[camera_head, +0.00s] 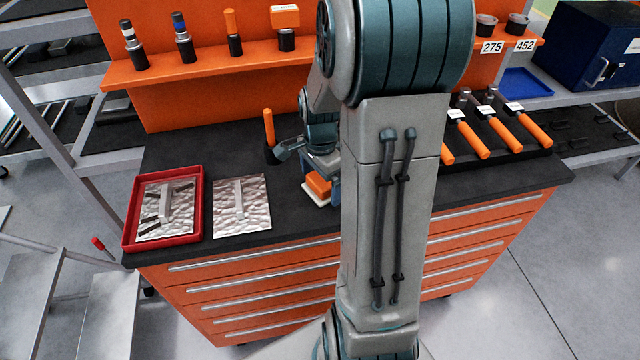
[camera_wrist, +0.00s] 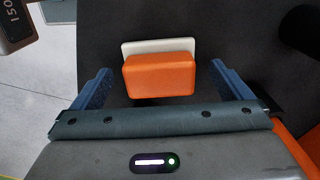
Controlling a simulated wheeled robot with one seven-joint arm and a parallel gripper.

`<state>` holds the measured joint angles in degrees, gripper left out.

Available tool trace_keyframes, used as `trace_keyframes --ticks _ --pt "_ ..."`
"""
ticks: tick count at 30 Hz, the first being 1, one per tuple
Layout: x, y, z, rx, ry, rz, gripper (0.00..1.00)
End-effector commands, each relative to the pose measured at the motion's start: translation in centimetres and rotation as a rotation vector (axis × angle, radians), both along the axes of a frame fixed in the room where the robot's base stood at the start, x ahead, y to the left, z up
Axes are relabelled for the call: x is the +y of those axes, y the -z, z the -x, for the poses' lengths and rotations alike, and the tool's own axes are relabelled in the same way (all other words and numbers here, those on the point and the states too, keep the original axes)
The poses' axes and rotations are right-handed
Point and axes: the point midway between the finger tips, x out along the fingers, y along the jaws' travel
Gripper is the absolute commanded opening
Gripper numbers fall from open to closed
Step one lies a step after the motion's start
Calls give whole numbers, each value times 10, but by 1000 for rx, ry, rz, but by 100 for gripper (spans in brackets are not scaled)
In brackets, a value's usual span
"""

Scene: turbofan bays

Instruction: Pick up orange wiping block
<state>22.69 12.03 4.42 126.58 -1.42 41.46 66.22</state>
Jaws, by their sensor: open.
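The orange wiping block (camera_head: 318,185) rests on a white pad (camera_head: 314,198) on the dark top of the orange tool cabinet, partly hidden by my arm in the head view. In the wrist view the orange wiping block (camera_wrist: 158,75) lies between the two blue fingers of my gripper (camera_wrist: 166,82), with the white pad (camera_wrist: 132,47) showing beyond its far edge. My gripper is open. A gap of dark surface shows on each side between finger and block.
A red tray (camera_head: 128,243) with a metal plate and another plate (camera_head: 252,215) lie left of the block. An orange-handled tool (camera_head: 269,130) stands behind it. Several orange-handled tools (camera_head: 470,140) lie to the right. The worktop's front edge is close to the block.

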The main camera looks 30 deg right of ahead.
Motion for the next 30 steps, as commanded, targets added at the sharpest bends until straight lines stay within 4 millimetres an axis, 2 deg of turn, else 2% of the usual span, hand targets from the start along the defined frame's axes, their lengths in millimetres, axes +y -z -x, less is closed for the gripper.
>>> trace_keyframes --ticks 3,10,11,15,16,18,26,30 --pt "0 10 1 2 0 -1 98" --pt "0 12 0 -1 0 0 98" --pt "0 12 0 -1 0 0 95" --pt "0 12 0 -1 0 0 56" --pt "0 12 0 -1 0 0 49" --pt "0 12 0 -1 1 0 46" --pt "0 10 0 -1 0 1 46" --pt "0 4 -1 -2 0 1 46"
